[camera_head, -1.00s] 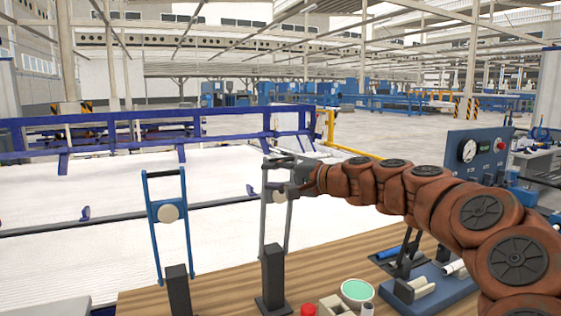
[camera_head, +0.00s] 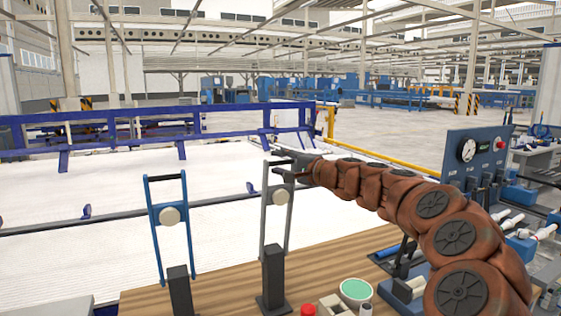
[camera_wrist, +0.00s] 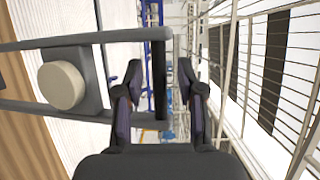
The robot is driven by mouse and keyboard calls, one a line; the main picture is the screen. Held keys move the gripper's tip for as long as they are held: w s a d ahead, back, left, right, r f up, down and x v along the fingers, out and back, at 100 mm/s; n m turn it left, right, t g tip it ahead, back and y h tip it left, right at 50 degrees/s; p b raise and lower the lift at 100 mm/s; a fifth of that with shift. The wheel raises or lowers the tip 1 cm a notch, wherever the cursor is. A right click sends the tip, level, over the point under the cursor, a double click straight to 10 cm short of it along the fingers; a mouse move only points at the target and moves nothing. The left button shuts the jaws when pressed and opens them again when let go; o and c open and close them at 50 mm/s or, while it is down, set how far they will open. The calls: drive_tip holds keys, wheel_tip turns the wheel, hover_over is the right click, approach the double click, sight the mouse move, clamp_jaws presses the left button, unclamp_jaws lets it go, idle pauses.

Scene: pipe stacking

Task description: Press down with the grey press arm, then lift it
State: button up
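The grey press arm (camera_head: 265,215) is a tall, narrow frame with a pale round disc (camera_head: 281,197). It stands nearly upright on a dark post (camera_head: 272,275) on the wooden bench. In the wrist view the press arm (camera_wrist: 95,40) comes in from the left. Its dark end bar (camera_wrist: 160,80) lies between my fingers, with visible gaps on both sides. My gripper (camera_head: 284,160) is at the top of the press arm, and it also shows in the wrist view (camera_wrist: 160,72) with its fingers apart. Contact with the bar cannot be told.
A blue press arm (camera_head: 155,230) with a similar disc stands upright to the left. On the wooden bench (camera_head: 220,270) are a green-topped round container (camera_head: 355,290) and a red cap (camera_head: 308,310). A blue gauge panel (camera_head: 470,155) stands at the right. Space above the press arms is free.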

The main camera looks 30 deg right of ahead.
clamp_jaws()
idle(0.4)
idle(0.4)
